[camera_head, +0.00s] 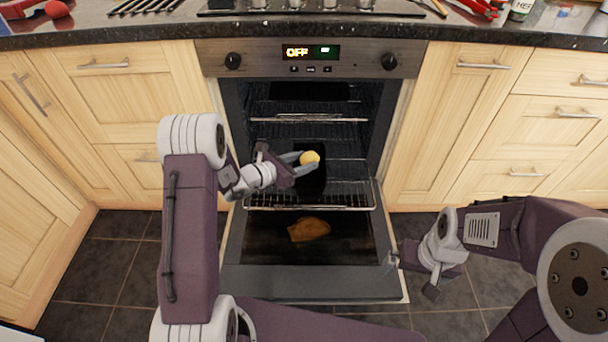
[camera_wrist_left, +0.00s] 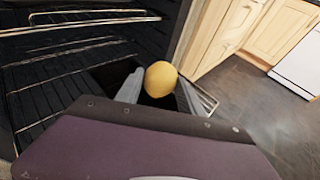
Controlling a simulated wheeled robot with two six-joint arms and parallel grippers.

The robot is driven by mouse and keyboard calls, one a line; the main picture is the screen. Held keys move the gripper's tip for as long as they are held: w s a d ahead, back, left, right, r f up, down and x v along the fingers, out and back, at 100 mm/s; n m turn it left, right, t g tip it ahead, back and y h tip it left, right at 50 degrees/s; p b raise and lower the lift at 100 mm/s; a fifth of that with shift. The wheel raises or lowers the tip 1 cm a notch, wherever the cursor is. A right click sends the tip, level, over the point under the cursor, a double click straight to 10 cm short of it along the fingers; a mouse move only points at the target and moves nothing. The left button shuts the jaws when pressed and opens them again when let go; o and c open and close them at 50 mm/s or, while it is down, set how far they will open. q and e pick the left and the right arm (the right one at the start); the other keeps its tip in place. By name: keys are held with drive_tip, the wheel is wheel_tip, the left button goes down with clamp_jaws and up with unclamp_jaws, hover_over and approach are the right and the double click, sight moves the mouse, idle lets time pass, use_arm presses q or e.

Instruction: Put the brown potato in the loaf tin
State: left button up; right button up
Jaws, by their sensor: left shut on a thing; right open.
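The potato (camera_head: 310,158) looks yellow-brown and round. My left gripper (camera_head: 307,163) is shut on it, a finger on each side. The potato also shows between the fingers in the left wrist view (camera_wrist_left: 161,79). The dark loaf tin (camera_head: 313,184) is on the pulled-out oven rack, under and behind the potato in the head view. Its dark inside (camera_wrist_left: 152,99) shows behind the potato in the left wrist view, partly hidden by the gripper. The potato appears above the tin; the exact gap cannot be told. My right gripper (camera_head: 413,274) is open and empty, beside the oven door's right edge.
The wire rack (camera_head: 345,197) juts over the door, and another rack (camera_head: 310,120) is above. Wooden cupboards flank the oven. The granite worktop (camera_head: 130,32) holds several items.

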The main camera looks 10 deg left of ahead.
use_arm(q)
wheel_tip(320, 180, down, 4)
drive_tip(key=b, duration=0.2)
drive_tip(key=shift+f+b, duration=0.15)
drive_tip(key=shift+b, duration=0.2)
drive_tip(key=shift+f+b, duration=0.35)
drive_tip(key=shift+f, duration=0.05)
drive_tip(key=shift+f, duration=0.1)
drive_tip(key=o, duration=1.4)
